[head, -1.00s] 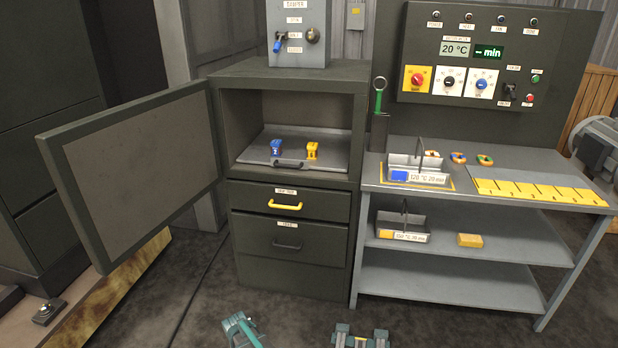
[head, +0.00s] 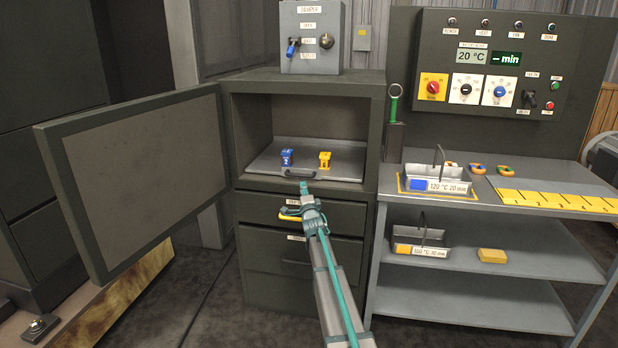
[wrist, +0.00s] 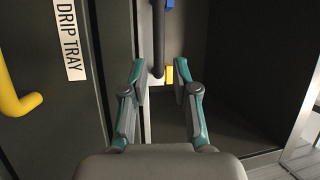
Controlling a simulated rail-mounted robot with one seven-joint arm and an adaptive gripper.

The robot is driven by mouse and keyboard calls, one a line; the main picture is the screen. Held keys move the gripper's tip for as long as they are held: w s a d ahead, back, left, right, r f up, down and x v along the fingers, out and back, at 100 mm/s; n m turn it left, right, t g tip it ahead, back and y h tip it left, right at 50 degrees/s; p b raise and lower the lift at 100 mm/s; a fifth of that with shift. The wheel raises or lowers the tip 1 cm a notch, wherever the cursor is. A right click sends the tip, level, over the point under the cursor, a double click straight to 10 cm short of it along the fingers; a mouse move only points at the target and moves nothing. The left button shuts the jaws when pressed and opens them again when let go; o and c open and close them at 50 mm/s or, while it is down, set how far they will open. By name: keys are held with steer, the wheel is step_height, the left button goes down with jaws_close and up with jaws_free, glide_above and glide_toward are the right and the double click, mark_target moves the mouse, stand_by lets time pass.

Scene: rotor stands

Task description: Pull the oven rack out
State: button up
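The oven rack (head: 350,172) is a flat grey sheet on the floor of the open oven chamber, with a dark bar handle (head: 300,174) at its front edge. A blue piece (head: 287,157) and a yellow piece (head: 325,159) stand on it. My gripper (head: 304,187) is just in front of and below the handle in the head view. In the wrist view my gripper (wrist: 160,76) is open, its teal fingers apart. The dark handle (wrist: 158,40) lines up with the gap between them. I cannot tell whether the fingers touch it.
The oven door (head: 140,180) hangs wide open on the left. Below the chamber is the drip tray drawer with a yellow handle (head: 290,215), close under my gripper. A grey bench (head: 390,215) with baskets stands at the right.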

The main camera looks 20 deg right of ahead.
mark_target(300, 176)
steer(key=x, duration=1)
steer(key=shift+w, duration=0.4)
steer(key=shift+c, duration=0.4)
jaws_close()
